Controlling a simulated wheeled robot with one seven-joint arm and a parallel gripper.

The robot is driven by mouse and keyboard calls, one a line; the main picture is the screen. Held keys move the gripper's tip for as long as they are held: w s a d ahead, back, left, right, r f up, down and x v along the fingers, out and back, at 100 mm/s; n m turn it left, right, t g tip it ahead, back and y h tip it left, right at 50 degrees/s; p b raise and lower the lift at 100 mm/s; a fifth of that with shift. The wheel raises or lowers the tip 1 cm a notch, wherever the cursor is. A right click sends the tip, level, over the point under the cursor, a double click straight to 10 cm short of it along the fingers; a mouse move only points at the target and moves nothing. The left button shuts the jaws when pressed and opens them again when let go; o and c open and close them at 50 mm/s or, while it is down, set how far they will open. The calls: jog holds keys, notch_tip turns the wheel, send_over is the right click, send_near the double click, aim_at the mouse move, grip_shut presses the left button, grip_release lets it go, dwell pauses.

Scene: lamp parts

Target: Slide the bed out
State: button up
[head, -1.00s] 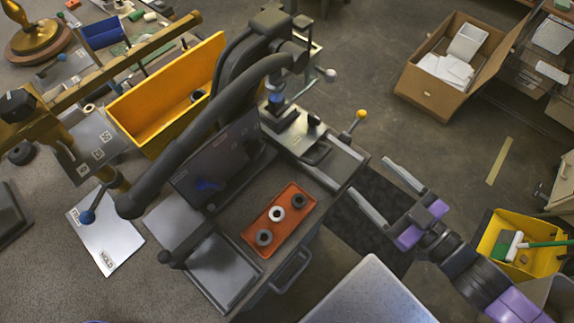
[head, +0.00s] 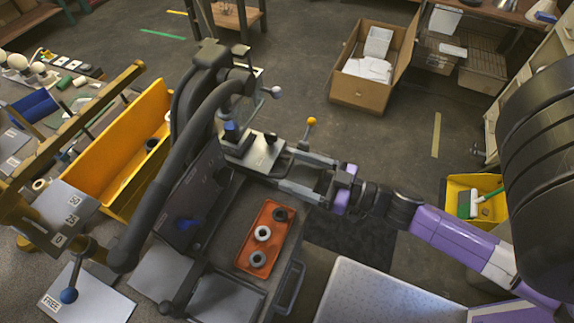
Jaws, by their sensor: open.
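The machine's bed (head: 252,150) is a pale metal slide carrying a dark peg, below the grey arched frame (head: 160,190). My gripper (head: 285,173) reaches in from the right, with its two long grey fingers spread apart. The fingertips lie at the right end of the bed, seemingly one on each side of it. Whether they touch it cannot be told. A lever with a yellow knob (head: 311,121) stands just behind the upper finger.
An orange tray (head: 250,262) with three rings lies in front of the bed. A yellow bin (head: 115,165) stands left, a cardboard box (head: 352,92) behind on the floor. A pale speckled surface (head: 375,295) is at front right.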

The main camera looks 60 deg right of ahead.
jog(key=shift+w, duration=1.4)
